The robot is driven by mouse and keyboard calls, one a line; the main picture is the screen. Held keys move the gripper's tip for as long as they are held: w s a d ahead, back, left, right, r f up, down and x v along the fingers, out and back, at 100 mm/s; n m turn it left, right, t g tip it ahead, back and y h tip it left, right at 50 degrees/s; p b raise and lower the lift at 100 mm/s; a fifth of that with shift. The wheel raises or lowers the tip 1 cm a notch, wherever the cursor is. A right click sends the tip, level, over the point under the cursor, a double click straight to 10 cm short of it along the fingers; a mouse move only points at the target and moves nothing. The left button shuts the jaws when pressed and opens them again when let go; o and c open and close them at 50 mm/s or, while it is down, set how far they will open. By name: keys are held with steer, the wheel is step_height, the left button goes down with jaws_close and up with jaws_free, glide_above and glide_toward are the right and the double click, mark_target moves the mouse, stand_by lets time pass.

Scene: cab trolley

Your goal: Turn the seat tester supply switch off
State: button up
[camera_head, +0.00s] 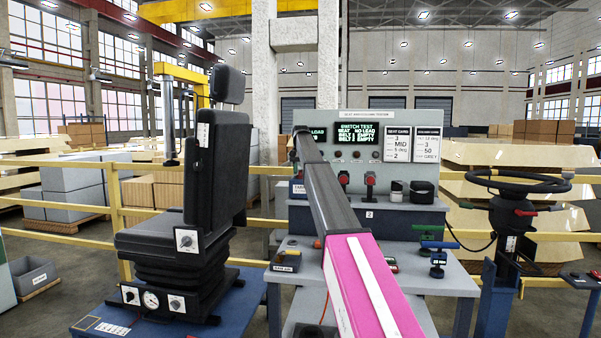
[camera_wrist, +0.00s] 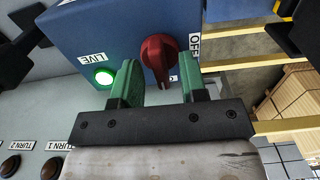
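The supply switch is a red rotary knob (camera_wrist: 158,55) on a blue box (camera_wrist: 110,35) in the wrist view. A label reading OFF (camera_wrist: 195,43) sits to its right, and another label below the knob is mostly hidden. A green lamp (camera_wrist: 100,77) glows beside a LIVE label (camera_wrist: 92,58). My gripper (camera_wrist: 160,75) is open, its green fingers standing apart on either side of the knob's lower part. I cannot tell whether they touch it. In the head view my arm reaches to the left part of the test station (camera_head: 375,125), hiding the knob and fingertips.
A black seat (camera_head: 185,205) stands on a blue platform left of my arm. A steering wheel (camera_head: 517,182) on a column stands to the right. Red-knobbed controls (camera_head: 370,179) and dark cups (camera_head: 422,190) sit on the station. Yellow railings (camera_head: 60,162) run behind.

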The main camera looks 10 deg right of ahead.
steer(key=shift+f, duration=0.2)
jaws_close()
steer(key=n, duration=0.4)
steer(key=shift+n, duration=0.4)
steer(key=n, duration=0.4)
steer(key=shift+n, duration=0.3)
steer(key=n, duration=0.4)
steer(key=shift+n, duration=2.2)
